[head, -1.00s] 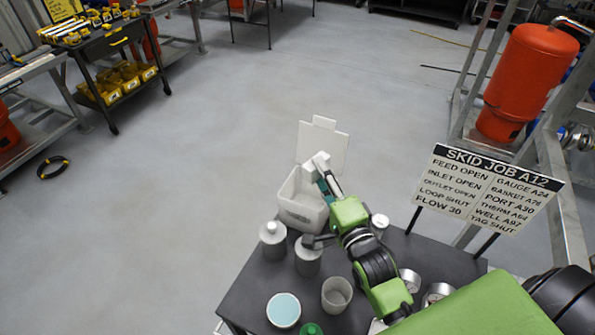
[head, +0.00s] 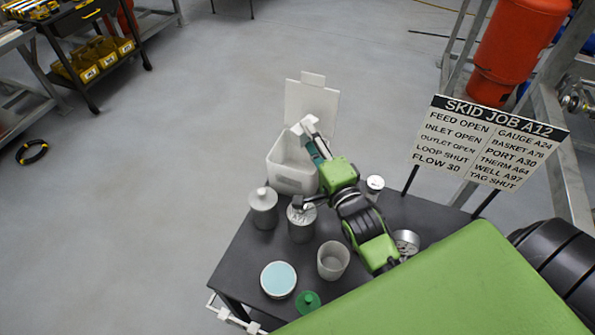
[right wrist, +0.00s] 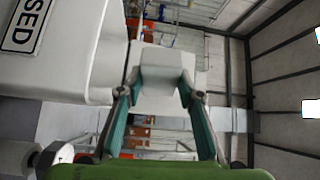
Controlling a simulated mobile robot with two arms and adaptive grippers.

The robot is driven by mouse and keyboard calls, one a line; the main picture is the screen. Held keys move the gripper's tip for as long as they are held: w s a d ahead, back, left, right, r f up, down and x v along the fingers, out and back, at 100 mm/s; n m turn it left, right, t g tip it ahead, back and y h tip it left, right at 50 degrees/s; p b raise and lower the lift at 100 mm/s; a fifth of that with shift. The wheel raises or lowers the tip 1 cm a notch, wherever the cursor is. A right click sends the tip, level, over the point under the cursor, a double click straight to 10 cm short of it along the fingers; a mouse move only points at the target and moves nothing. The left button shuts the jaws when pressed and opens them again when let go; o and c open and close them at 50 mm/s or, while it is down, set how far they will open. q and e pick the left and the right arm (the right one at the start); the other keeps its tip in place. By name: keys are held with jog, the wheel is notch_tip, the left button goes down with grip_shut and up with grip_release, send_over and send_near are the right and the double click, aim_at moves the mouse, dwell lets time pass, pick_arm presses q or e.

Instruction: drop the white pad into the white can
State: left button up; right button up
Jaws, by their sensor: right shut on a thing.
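The white can (head: 290,181) is a box with its lid (head: 312,104) standing open, at the far end of the dark table. My right gripper (head: 308,135) is shut on the white pad (head: 303,125), near the lid and over the can's far right side in the head view. In the right wrist view the pad (right wrist: 161,70) sits between the two fingertips (right wrist: 160,91). The can (right wrist: 70,62), with a label ending in "SED", fills the upper left there. The pad's exact height over the can is unclear. My left gripper is not in view.
On the table (head: 243,258) stand a grey bottle (head: 263,208), another grey container (head: 301,228), an empty translucent cup (head: 333,260), a blue-topped round dish (head: 278,279) and a green item (head: 307,302). A sign (head: 487,147) stands at right.

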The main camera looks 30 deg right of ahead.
jog(key=o, duration=1)
jog(key=shift+o, duration=0.2)
jog(key=s, duration=1.2)
jog(key=shift+a+f, duration=0.2)
jog(key=shift+a, duration=0.15)
